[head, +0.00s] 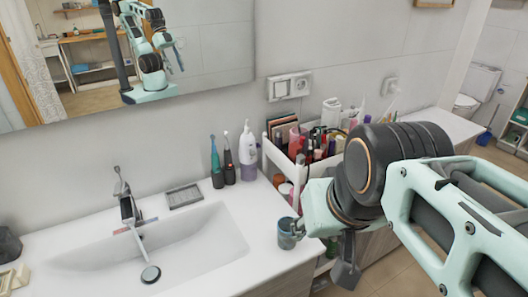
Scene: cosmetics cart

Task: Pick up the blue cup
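A small blue-grey cup (286,234) stands on the front right corner of the white sink counter (262,215). My gripper (343,270) comes in from the right, just to the right of the cup. One dark finger pad hangs down past the counter edge, apart from the cup. My wrist housing hides most of the gripper and the other finger is not clear, so I cannot tell how far the fingers are spread. Whether any part of the gripper touches the cup is also unclear.
A white cart (270,153) full of cosmetics stands behind my wrist. Toothbrushes (216,165) and a white-and-purple bottle (248,155) stand at the counter's back. The faucet (128,205), a grey soap dish (184,196) and the basin (205,240) are left of the cup.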

